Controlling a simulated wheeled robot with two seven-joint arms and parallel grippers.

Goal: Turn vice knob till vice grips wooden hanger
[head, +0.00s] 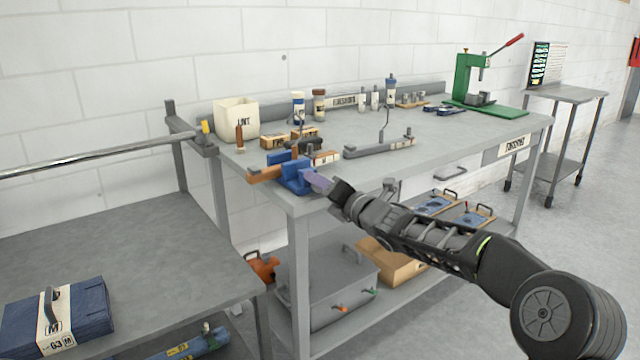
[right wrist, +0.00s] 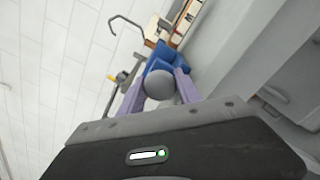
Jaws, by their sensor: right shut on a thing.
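The blue vice (head: 297,174) sits at the front left corner of the workbench. A wooden hanger (head: 264,175) lies at the vice; its orange-brown end sticks out to the left. I cannot tell whether the jaws touch it. My right gripper (head: 316,181) is at the vice's front, with its lilac fingers shut on the vice knob. In the right wrist view, the round grey knob (right wrist: 160,84) sits between the two fingers, with the blue vice (right wrist: 160,60) behind it. A thin hook (right wrist: 125,28) shows beyond the vice. My left gripper is not in view.
Behind the vice stand a white bin (head: 237,118), bottles (head: 319,105) and a grey hanger-like bar with a hook (head: 380,146). A green press (head: 480,85) stands at the far right end. A lower table (head: 130,235) with a blue case (head: 55,315) is at left.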

